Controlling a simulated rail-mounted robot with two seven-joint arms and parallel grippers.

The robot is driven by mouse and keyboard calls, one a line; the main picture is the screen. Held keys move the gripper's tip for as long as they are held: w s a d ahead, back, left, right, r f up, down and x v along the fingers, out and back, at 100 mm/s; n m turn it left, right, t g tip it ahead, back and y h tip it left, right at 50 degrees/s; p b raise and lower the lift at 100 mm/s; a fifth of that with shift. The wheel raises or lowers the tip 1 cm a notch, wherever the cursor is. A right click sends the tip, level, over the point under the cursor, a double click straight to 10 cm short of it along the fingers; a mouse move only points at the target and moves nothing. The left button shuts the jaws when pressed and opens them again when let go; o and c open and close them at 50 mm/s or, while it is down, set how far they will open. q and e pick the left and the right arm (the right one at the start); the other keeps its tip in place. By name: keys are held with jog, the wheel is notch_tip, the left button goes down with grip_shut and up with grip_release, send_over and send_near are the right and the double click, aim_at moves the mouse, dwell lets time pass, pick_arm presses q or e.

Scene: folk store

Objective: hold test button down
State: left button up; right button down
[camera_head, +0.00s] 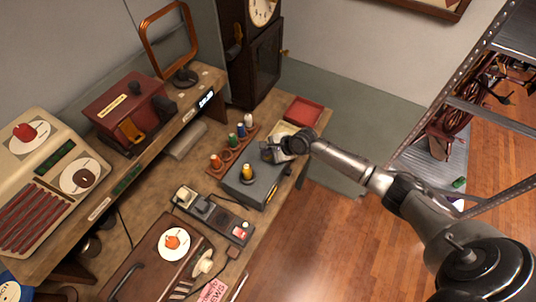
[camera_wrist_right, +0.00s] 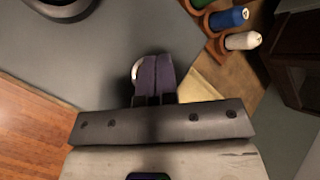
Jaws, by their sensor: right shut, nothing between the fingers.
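My right gripper (camera_head: 268,153) reaches in from the right, over the box's far end. In the right wrist view its two dark fingers (camera_wrist_right: 153,80) are together, with nothing between them, over the grey box top (camera_wrist_right: 110,55). A small white rounded piece (camera_wrist_right: 136,70) shows at the left edge of the fingers, mostly hidden by them. It may be the test button; I cannot tell whether it is pressed. My left gripper is out of view.
A red tray (camera_head: 303,110) is at the far end. A metal shelf (camera_head: 440,110) stands right.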

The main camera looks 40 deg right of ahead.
jog(key=shift+f, duration=0.55)
dwell(0.7)
dwell(0.8)
dwell(0.6)
dwell(0.4)
jog(key=shift+r+p, duration=0.5)
jog(key=shift+p, duration=0.1)
jog(key=shift+r+p, duration=0.45)
jog(key=shift+p, duration=0.2)
